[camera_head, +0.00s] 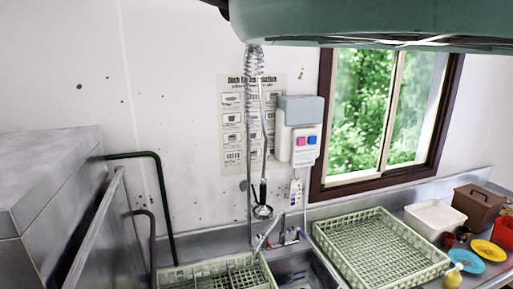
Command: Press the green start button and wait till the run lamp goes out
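No green start button shows in this view, and I cannot make out a run lamp. A stainless steel machine (50,175) with a long bar handle (92,232) fills the left side; its front is seen only at a slant. A grey and white wall box (299,130) hangs left of the window, with one pink-red button (300,141) and one blue button (312,140) on its face. My gripper is not in view.
A green rack (382,213) stands on the steel counter beside the sink (300,268); another rack (215,272) is left of it. A spray hose (254,130) hangs before a poster. A white tub (434,216), brown box (478,206) and colored dishes (466,260) crowd the right.

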